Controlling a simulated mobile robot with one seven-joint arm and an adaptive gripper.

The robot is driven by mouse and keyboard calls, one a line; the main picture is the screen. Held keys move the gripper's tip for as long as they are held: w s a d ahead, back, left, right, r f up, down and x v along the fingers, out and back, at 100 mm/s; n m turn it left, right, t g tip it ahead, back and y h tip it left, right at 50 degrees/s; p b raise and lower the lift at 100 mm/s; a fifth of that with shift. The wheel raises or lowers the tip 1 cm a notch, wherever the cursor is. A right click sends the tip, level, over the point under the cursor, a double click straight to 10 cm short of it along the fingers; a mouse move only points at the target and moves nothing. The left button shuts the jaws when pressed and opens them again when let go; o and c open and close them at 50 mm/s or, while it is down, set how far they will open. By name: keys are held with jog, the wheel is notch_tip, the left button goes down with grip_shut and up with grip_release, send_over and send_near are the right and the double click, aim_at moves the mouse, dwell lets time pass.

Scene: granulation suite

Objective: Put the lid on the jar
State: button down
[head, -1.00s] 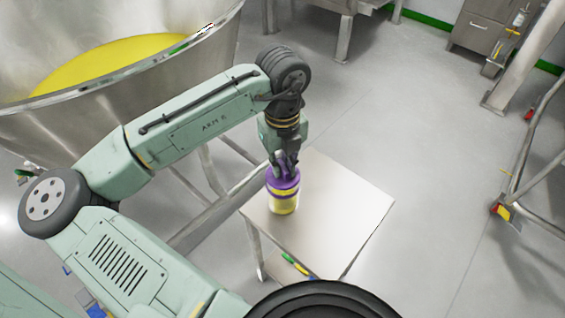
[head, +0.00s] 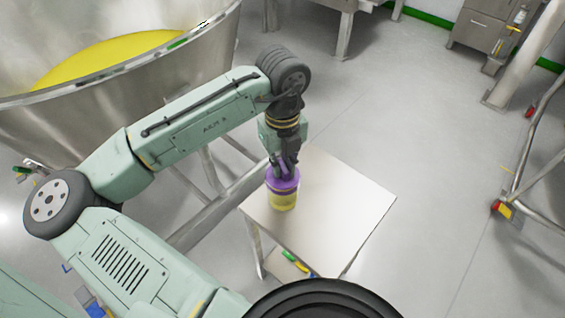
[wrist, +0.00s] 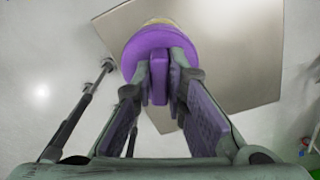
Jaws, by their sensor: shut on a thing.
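The jar (head: 283,201) is a yellow tub standing upright near the left corner of the small steel table. The purple lid (head: 281,185) covers its top in the head view; whether it is fully seated I cannot tell. In the wrist view the lid (wrist: 150,45) hides nearly all of the jar, and only a thin pale yellow edge (wrist: 160,21) shows beyond it. My gripper (head: 283,167) points down from above, shut on the lid's upright purple grip. In the wrist view my gripper (wrist: 160,80) has its fingers on both sides of that grip.
The steel table (head: 340,215) is bare to the right of the jar. A large steel vessel (head: 120,85) with yellow contents stands at the left, behind my arm. Coloured items (head: 297,262) sit below the table's front edge. Metal pipework (head: 535,185) stands at the far right.

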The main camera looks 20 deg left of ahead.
aim_at(282, 165)
jog(key=shift+f, duration=0.15)
jog(key=c, duration=1.5)
grip_release()
jog(key=shift+c, duration=0.2)
notch_tip(282, 165, up, 12)
